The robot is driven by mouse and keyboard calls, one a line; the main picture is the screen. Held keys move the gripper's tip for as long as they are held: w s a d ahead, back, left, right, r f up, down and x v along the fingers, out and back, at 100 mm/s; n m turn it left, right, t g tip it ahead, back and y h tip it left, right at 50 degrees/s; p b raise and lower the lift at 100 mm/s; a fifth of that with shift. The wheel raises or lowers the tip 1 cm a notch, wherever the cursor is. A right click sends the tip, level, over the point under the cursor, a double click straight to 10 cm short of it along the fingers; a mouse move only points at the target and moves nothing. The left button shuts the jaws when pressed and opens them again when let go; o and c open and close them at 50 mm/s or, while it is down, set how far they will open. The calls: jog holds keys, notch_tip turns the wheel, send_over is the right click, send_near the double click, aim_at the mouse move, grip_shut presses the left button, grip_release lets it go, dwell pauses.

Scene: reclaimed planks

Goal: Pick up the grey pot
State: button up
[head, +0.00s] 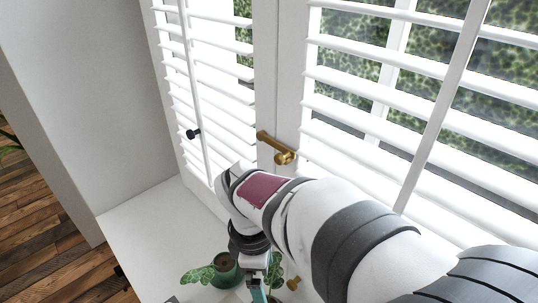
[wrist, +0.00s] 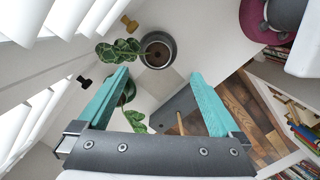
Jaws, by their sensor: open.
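The grey pot (wrist: 158,35) shows near the top middle of the wrist view, with dark soil inside. It stands on the white sill, beyond my open fingertips and roughly in line with the gap between them. I cannot make it out in the head view. My gripper (wrist: 158,74) has its two teal fingers wide apart with nothing between them at the tips. In the head view my gripper (head: 262,288) is at the bottom edge, partly cut off.
A green pot (head: 228,272) with a leafy plant stands left of my gripper; a finger partly covers it in the wrist view. A flat grey object (wrist: 176,108) lies nearby. Shutters (head: 390,100) with brass hardware (head: 283,156) line the window. Wooden floor (head: 45,215) lies below.

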jog(key=shift+n, duration=0.5)
jog(key=f, duration=1.6)
jog(key=shift+w+d+f, duration=0.1)
jog(key=shift+w+d, duration=0.05)
jog(key=shift+w, duration=0.05)
grip_shut()
